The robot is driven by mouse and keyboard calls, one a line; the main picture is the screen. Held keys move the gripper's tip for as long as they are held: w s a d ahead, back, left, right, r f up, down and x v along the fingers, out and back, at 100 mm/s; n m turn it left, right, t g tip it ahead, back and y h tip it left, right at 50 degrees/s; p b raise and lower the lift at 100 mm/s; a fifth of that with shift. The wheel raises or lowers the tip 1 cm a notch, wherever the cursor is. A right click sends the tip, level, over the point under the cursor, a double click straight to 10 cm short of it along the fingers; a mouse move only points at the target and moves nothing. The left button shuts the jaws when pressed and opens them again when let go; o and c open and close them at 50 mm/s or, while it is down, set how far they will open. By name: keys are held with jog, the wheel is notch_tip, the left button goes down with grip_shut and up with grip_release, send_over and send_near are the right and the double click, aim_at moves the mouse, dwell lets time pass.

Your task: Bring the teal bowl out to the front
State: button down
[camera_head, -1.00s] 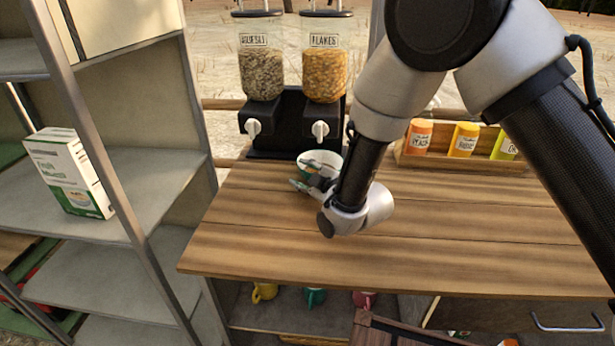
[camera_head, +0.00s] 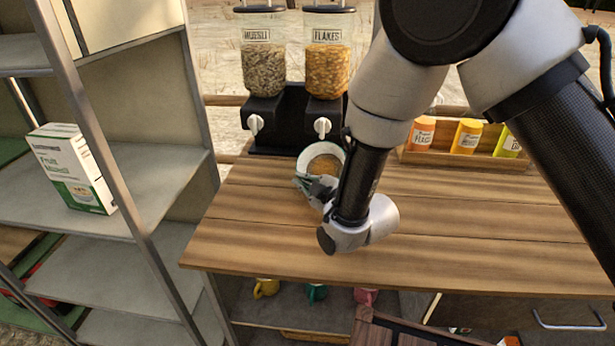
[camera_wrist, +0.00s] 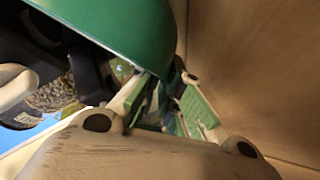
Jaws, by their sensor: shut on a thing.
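The teal bowl (camera_head: 342,151) has a pale rim and brown-orange contents inside. It is just in front of the dispensers in the head view. My gripper (camera_head: 312,187) is shut on its near left side. In the wrist view the bowl's smooth green outside (camera_wrist: 125,32) fills the top, and the gripper's green-padded fingers (camera_wrist: 165,108) meet at its edge. The arm's wrist hides the bowl's lower right part. I cannot tell whether the bowl is clear of the counter.
The muesli dispenser (camera_head: 263,70) and flakes dispenser (camera_head: 326,70) stand behind on a black base. A wooden rack (camera_head: 480,170) holds jars at right. The wooden counter (camera_head: 250,235) is bare in front. A shelf unit with a cereal box (camera_head: 72,168) stands at left. Mugs sit below the counter.

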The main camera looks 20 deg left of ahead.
jog(key=shift+s+d, duration=0.55)
jog(key=shift+s, duration=1.75)
jog(key=shift+s+d, duration=0.55)
jog(key=shift+s, duration=1.75)
jog(key=shift+s+d, duration=0.55)
jog(key=shift+s, duration=1.75)
jog(key=c, duration=1.5)
grip_release()
